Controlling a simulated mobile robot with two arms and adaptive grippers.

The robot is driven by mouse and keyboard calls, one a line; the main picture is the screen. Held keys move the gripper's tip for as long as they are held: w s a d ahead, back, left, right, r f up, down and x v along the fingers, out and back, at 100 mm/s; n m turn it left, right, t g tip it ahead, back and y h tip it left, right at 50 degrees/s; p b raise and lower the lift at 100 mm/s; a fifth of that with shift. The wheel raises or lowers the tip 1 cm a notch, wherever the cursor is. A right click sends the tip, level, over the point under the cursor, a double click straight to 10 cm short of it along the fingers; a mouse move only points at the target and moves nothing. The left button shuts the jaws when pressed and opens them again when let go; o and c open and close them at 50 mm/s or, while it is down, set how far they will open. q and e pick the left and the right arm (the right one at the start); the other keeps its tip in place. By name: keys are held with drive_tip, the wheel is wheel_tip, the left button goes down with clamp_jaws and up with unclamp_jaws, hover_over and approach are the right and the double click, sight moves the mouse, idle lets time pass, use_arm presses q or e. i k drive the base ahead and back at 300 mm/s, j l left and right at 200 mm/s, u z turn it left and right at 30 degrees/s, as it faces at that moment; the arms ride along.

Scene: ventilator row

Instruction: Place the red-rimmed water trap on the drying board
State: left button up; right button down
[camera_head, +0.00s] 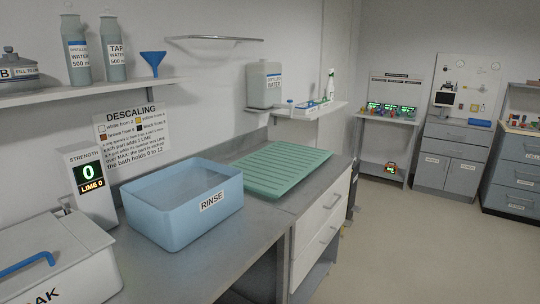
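The drying board appears to be the green ridged board (282,170) lying flat on the counter, to the right of the rinse tub. No item rests on it. I cannot make out a red-rimmed water trap in this view. The blue tub labelled RINSE (185,232) holds greyish liquid, and I see no part in it. The white box (60,262) at the lower left has its lid on, so its inside is hidden. Neither of my grippers is in view.
Bottles and a blue funnel (153,61) stand on the upper left shelf. A back bench (390,117) carries lit devices, with a small red-and-green item (390,168) below. Grey cabinets (450,153) stand right. Floor at lower right is clear.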

sight(281, 164)
drive_tip(key=i+l+u, duration=0.45)
drive_tip(key=i+l, duration=1)
drive_tip(key=i, duration=0.1)
